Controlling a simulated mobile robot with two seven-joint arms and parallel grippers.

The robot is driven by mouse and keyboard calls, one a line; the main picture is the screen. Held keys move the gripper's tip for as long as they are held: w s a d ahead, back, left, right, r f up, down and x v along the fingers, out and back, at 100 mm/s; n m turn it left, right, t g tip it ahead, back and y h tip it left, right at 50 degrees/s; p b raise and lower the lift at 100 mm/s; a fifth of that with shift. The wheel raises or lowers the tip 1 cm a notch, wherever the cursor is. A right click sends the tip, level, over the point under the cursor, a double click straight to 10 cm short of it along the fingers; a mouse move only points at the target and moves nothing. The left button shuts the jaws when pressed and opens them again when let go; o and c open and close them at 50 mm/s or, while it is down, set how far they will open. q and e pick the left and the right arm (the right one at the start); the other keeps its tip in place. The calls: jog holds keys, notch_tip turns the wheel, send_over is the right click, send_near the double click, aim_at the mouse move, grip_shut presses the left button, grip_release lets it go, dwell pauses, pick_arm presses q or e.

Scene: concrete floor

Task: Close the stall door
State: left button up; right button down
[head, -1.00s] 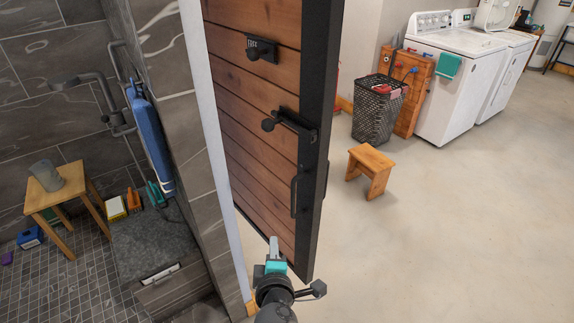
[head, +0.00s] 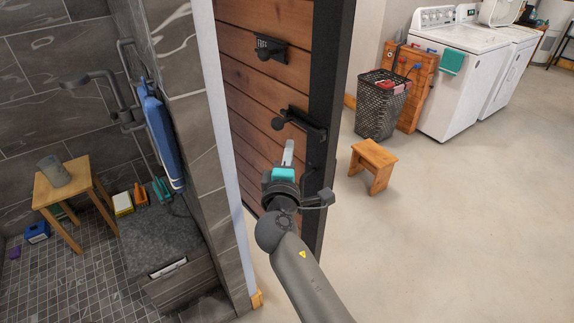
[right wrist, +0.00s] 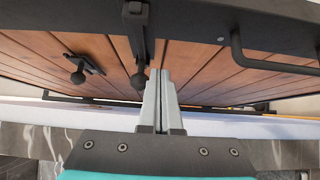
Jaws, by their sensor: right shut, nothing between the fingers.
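The stall door (head: 245,93) is wooden planks in a black frame and stands open, swung out from the tiled stall. On its face are an upper latch plate with a knob (head: 269,48), a lower bolt with a round knob (head: 300,124) and a black pull handle, which shows in the right wrist view (right wrist: 270,58). My right gripper (head: 288,152) is shut and empty, in front of the door face just below the lower bolt. In the right wrist view its fingertips (right wrist: 161,78) point at the planks beside the bolt knob; I cannot tell whether they touch. My left gripper is out of view.
A tiled wall end (head: 200,150) edges the stall at left. Inside stands a wooden stool (head: 75,185) with a grey cup. A small wooden stool (head: 373,165), a black basket (head: 381,105) and white washers (head: 455,85) stand right. The floor between is clear.

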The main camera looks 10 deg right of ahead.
aim_at(304, 132)
jog(key=shift+w+d+p, duration=0.2)
jog(key=shift+w+d, duration=0.45)
jog(key=shift+d, duration=0.35)
jog(key=shift+w+d+p, duration=0.2)
jog(key=shift+w+d, duration=0.4)
jog(key=shift+d, duration=0.35)
